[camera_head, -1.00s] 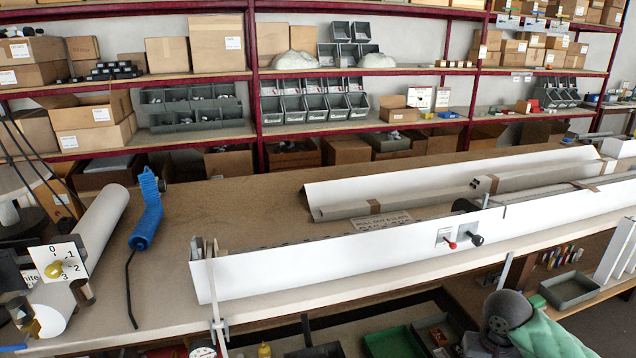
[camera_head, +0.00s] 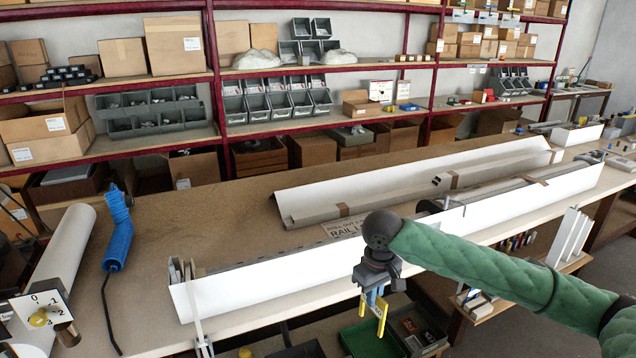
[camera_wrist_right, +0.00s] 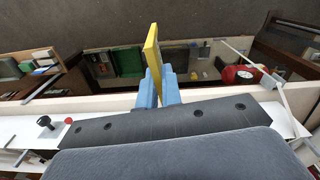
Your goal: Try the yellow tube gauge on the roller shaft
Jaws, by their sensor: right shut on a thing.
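My right gripper (camera_head: 375,297) hangs in front of the bench's front edge, pointing down. Its blue fingers are shut on the yellow tube gauge (camera_head: 382,318), which sticks out below them. In the right wrist view the gauge (camera_wrist_right: 153,50) stands out as a flat yellow piece between the blue fingertips (camera_wrist_right: 160,88). The gauge is apart from the bench and from the long white box profile (camera_head: 260,285). My left gripper is not in view.
A second white profile (camera_head: 400,180) lies behind. A blue-handled tool (camera_head: 117,235) and a white roll (camera_head: 65,250) lie at the left, by a numbered dial plate (camera_head: 42,308). A green tray (camera_head: 368,340) is below the bench. The brown bench top (camera_head: 180,215) is partly clear.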

